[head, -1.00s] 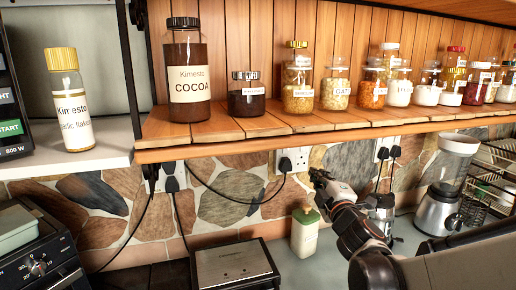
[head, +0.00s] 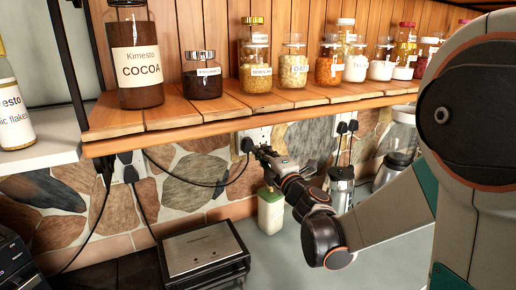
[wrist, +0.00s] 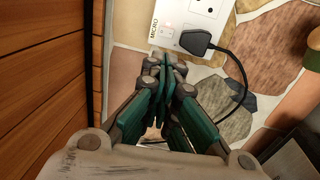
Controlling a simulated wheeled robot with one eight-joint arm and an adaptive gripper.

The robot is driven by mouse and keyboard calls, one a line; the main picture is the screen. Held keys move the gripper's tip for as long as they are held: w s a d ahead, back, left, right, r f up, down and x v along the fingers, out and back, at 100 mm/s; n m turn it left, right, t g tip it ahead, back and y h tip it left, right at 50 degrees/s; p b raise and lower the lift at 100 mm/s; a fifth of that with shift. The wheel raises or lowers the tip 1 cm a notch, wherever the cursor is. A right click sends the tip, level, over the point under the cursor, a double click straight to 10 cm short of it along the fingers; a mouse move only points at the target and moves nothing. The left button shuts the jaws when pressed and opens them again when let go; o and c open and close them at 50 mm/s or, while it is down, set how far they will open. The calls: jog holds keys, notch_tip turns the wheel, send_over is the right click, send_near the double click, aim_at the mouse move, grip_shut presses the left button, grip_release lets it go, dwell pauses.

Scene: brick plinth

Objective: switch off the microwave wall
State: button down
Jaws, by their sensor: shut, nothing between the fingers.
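The white microwave wall socket plate (head: 263,134) is on the stone wall under the wooden shelf. In the wrist view the plate (wrist: 203,14) carries a "MICRO" label, a small switch (wrist: 167,33) with a reddish mark, and a black plug (wrist: 198,42) with its cable. My gripper (head: 263,151) is at the plate's lower right in the head view. In the wrist view my gripper (wrist: 162,62) is shut and empty, with its tips just below the switch. I cannot tell whether they touch the plate. The switch is hidden in the head view.
The wooden shelf (head: 215,122) with several jars overhangs the wall close to my gripper. A green-capped bottle (head: 270,212) and a metal-topped appliance (head: 203,252) stand below on the counter. Another double-plugged socket (head: 345,130) is to the right.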

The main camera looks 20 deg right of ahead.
jog(key=b+x, duration=0.1)
jog(key=x, duration=1.1)
jog(key=shift+w, duration=0.15)
jog(key=shift+w+a+r, duration=0.1)
jog(key=shift+w+r, duration=0.1)
jog(key=shift+w, duration=0.05)
jog(key=shift+s, duration=0.1)
